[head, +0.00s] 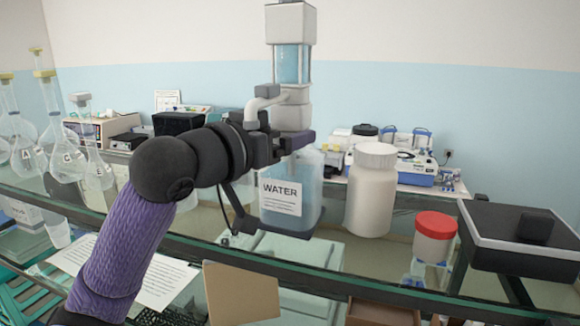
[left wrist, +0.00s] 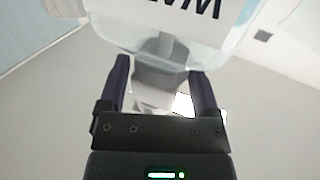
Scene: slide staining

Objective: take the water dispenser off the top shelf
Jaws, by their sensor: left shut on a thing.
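The water dispenser (head: 290,190) is a clear, bluish bottle with a white "WATER" label, and a grey-white pump with a spout stands on top. It is upright at the top glass shelf (head: 400,285). I cannot tell whether its base touches the glass. My left gripper (head: 283,145) is shut on its neck, just below the pump. In the left wrist view my left gripper (left wrist: 160,68) has a finger on each side of the neck, with the dispenser's label (left wrist: 185,8) upside down above. My right gripper is not in view.
A white jar (head: 371,190) stands close to the right of the dispenser. Farther right are a red-lidded cup (head: 434,238) and a black device (head: 520,238). Several glass flasks (head: 63,160) stand at left. A bench with instruments (head: 405,165) lies behind.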

